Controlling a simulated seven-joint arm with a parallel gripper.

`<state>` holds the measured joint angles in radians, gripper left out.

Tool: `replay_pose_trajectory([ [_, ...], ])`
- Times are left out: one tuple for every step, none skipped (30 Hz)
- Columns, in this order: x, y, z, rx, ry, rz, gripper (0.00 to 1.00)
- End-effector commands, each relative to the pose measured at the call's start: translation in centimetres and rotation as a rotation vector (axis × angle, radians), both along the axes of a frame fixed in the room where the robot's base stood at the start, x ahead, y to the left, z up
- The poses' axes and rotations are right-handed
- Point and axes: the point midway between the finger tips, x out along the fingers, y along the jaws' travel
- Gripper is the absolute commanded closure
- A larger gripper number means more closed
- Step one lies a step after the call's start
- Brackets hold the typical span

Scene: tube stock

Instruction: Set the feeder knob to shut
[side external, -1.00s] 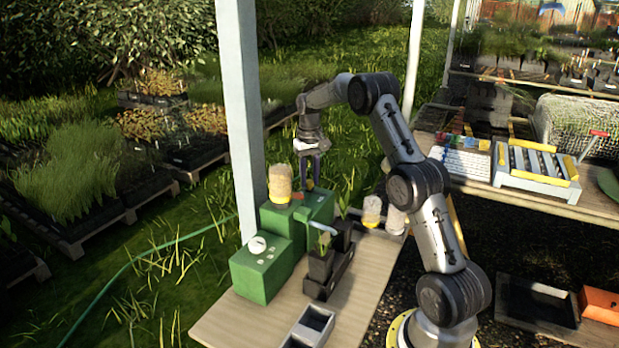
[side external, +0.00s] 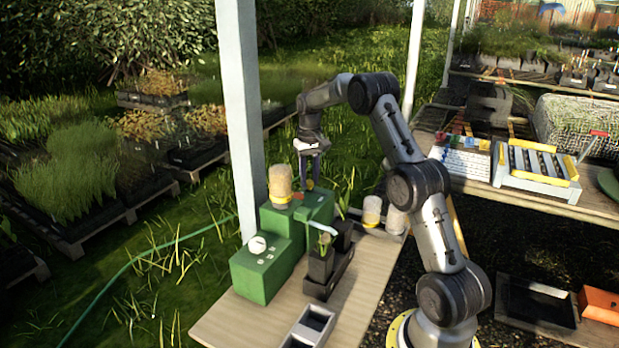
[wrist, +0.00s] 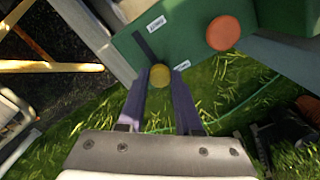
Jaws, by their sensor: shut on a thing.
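The green feeder (side external: 318,207) stands on the wooden bench, with a clear jar of pale yellow material (side external: 281,183) on top. In the wrist view its green face (wrist: 200,50) carries a round yellow knob (wrist: 160,76). A dark bar (wrist: 144,46) runs from the knob toward the upper left. One white label (wrist: 155,25) lies near the bar's far end, another (wrist: 182,65) just right of the knob; I cannot read them. My gripper (side external: 311,185) points down at the feeder's rear block. Its fingers (wrist: 161,73) are closed on the knob's two sides.
A round orange part (wrist: 223,33) sits on the feeder to the right of the knob. A white post (side external: 240,110) rises close to the feeder's left.

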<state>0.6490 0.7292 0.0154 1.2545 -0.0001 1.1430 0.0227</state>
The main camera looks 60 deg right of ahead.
Motion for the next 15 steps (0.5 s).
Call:
replay_pose_trajectory([
  [0.0,0.0,0.1,-0.001,-0.002,0.000,1.00],
  [0.0,0.0,0.1,-0.001,-0.002,0.000,1.00],
  [0.0,0.0,0.1,-0.001,-0.002,0.000,1.00],
  [0.0,0.0,0.1,-0.001,-0.002,0.000,1.00],
  [0.0,0.0,0.1,-0.001,-0.002,0.000,1.00],
  [-0.2,0.0,0.1,-0.001,-0.002,-0.001,1.00],
  [-0.5,-0.1,0.2,-0.001,-0.002,-0.001,1.00],
  [-0.8,-0.1,0.2,-0.001,-0.002,-0.002,1.00],
  [-1.4,-0.2,0.2,-0.002,-0.002,-0.003,1.00],
  [-1.9,-0.2,0.2,-0.001,-0.002,-0.004,1.00],
  [-2.4,-0.2,0.3,-0.001,-0.002,-0.004,1.00],
  [-3.0,-0.2,0.2,-0.001,-0.002,-0.003,1.00],
  [-3.4,-0.2,0.3,-0.002,-0.002,-0.003,1.00],
  [-3.8,-0.2,0.2,-0.002,-0.001,-0.003,1.00],
  [-4.2,-0.1,0.2,-0.003,-0.002,-0.003,1.00],
])
